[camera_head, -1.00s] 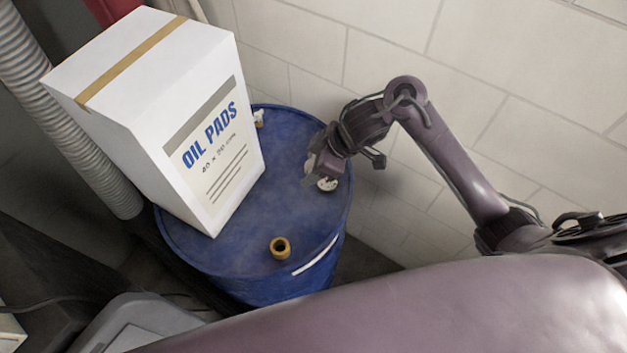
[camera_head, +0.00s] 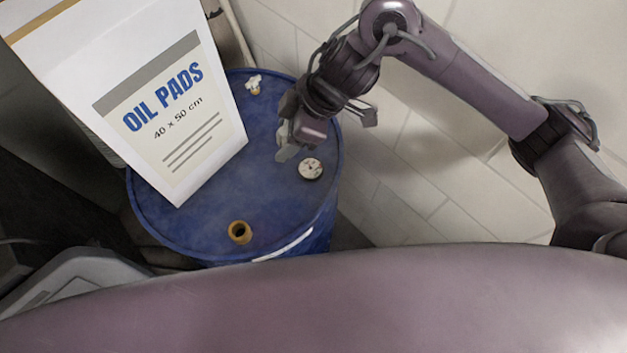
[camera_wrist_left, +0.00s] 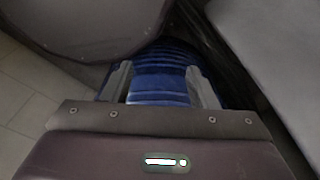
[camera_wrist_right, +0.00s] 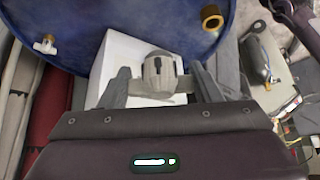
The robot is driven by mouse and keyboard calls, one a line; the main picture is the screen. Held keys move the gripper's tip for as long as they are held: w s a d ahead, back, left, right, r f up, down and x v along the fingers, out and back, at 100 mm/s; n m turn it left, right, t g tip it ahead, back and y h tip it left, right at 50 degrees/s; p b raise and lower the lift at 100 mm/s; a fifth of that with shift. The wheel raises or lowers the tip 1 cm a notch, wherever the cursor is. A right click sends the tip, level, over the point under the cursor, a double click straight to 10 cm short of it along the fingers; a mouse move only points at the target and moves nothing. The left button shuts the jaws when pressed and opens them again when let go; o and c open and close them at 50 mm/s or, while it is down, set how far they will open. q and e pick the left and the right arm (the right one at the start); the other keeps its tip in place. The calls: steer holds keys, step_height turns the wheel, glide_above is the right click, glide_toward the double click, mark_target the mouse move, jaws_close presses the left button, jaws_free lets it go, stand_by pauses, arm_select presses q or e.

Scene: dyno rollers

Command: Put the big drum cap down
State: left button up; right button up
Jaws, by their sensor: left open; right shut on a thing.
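The big drum cap (camera_wrist_right: 160,76), greyish white with a dark slot, sits between the fingers of my right gripper (camera_wrist_right: 158,70) in the right wrist view. In the head view that gripper (camera_head: 286,132) is over the far right part of the blue drum's top (camera_head: 225,185); the held cap is hard to make out there. A brass-coloured ring opening (camera_head: 239,232) is near the drum's front edge; it also shows in the right wrist view (camera_wrist_right: 212,17). My left gripper (camera_wrist_left: 160,75) is open and empty; the head view does not show it.
A white oil pads box (camera_head: 150,75) stands on the drum's left side. A small white valve (camera_head: 253,85) is at the back. A pale round disc (camera_head: 311,168) with dark marks appears at the right. The drum top between box and disc is clear. A block wall is behind.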

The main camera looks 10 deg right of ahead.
steer(key=f, duration=0.3)
steer(key=shift+s+a+f, duration=0.1)
steer(key=shift+s+a, duration=0.15)
steer(key=shift+s, duration=0.15)
steer(key=f+b, duration=0.1)
steer(key=f, duration=0.2)
steer(key=f+b, duration=0.1)
steer(key=f, duration=0.3)
steer(key=f+b, duration=0.1)
steer(key=f, duration=0.3)
steer(key=shift+a+b, duration=0.4)
steer(key=shift+w+d+f+b, duration=0.1)
steer(key=shift+f+b, duration=0.25)
steer(key=shift+f, duration=0.75)
step_height(320, 180, down, 2)
steer(key=shift+f+b, duration=0.25)
steer(key=shift+b, duration=0.3)
steer(key=shift+f, duration=0.35)
arm_select(q)
step_height(320, 180, down, 6)
steer(key=a, duration=0.2)
steer(key=shift+s+a, duration=0.2)
steer(key=shift+a, duration=0.2)
steer(key=shift+f, duration=0.1)
